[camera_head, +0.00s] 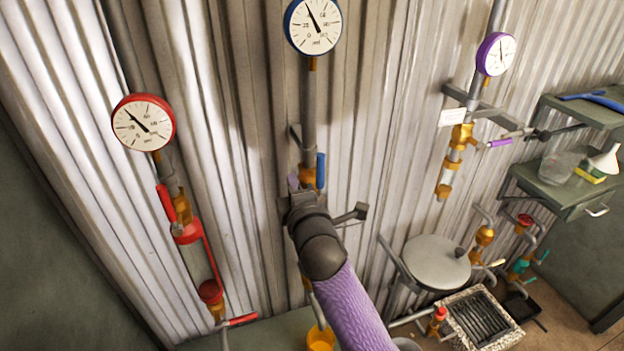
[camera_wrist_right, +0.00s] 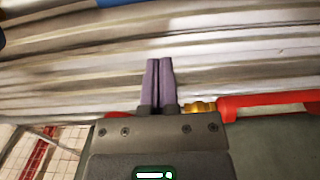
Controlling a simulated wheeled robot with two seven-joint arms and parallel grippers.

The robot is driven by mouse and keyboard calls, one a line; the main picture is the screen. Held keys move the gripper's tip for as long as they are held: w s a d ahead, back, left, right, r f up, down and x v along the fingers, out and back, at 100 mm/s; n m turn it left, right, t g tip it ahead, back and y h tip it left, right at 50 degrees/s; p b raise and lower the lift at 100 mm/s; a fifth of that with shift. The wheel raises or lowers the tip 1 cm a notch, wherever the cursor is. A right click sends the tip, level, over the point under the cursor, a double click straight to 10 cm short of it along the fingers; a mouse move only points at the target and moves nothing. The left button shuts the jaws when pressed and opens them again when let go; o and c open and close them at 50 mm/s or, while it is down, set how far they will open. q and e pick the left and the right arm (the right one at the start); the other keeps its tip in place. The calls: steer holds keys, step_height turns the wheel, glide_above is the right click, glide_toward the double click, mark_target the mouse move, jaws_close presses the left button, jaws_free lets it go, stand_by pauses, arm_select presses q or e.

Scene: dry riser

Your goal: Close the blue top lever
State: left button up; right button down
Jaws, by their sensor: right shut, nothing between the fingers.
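The blue top lever (camera_head: 320,170) stands upright beside the grey vertical pipe under the blue-rimmed gauge (camera_head: 313,26) in the head view. It is roughly parallel to that pipe. My right gripper (camera_head: 293,183) is just left of the lever, in front of the brass valve, with its purple fingers pointing up towards the wall. In the right wrist view the fingers (camera_wrist_right: 158,82) are pressed together with nothing between them. A blue piece (camera_wrist_right: 120,3) shows at the top edge there, apart from the fingertips. My gripper and arm hide the lower pipe. My left gripper is not in view.
A red-rimmed gauge (camera_head: 144,122) with red levers (camera_head: 166,203) is on the left pipe. A purple-rimmed gauge (camera_head: 495,54) and purple lever (camera_head: 499,143) are at right. A round grey lid (camera_head: 437,262) and shelves (camera_head: 560,190) stand lower right.

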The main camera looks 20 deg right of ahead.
mark_target(320, 171)
steer(key=d, duration=0.3)
steer(key=shift+w+d+p, duration=0.3)
steer(key=shift+d+p, duration=0.1)
